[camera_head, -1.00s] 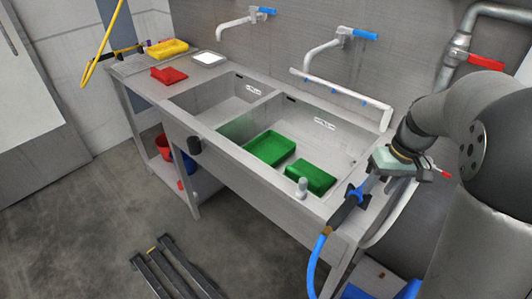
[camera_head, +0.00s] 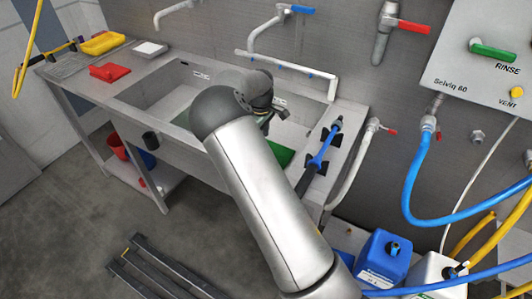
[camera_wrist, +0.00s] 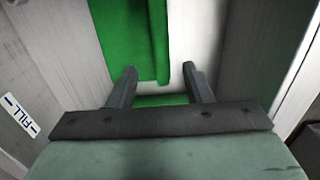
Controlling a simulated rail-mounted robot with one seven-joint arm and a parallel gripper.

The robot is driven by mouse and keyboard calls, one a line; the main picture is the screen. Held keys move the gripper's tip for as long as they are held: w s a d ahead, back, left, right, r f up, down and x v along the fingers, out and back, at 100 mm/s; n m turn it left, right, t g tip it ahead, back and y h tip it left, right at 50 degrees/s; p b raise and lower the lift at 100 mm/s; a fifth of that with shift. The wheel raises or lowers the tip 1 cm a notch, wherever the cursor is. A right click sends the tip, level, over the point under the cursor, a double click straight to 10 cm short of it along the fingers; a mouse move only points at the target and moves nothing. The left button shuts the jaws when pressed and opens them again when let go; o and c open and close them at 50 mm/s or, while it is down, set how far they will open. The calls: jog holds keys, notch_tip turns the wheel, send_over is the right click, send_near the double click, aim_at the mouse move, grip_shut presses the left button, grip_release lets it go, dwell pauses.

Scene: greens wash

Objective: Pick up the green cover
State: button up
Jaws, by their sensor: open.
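Green pieces lie in the sink, and I cannot tell which one is the cover. In the wrist view a large green piece (camera_wrist: 128,38) with a raised edge lies beyond the fingers, left of centre. My gripper (camera_wrist: 160,78) is open above the sink, with nothing clearly held. Whether the fingers touch the green strip is unclear.
The steel sink (camera_head: 160,88) has walls close around my gripper. A white pipe (camera_head: 290,67) runs along the back, below a blue-handled tap (camera_head: 283,15). A blue spray hose handle (camera_head: 325,145) lies on the right rim.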

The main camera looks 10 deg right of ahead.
notch_tip(320, 180, down, 4)
jog(key=shift+f+p, duration=0.15)
jog(key=shift+p, duration=0.2)
jog(key=f, duration=0.1)
jog(key=f+p, duration=0.1)
jog(key=f, duration=0.2)
jog(key=shift+s+d+p, duration=0.25)
jog(key=shift+p, duration=0.15)
jog(key=shift+f, duration=0.6)
grip_shut()
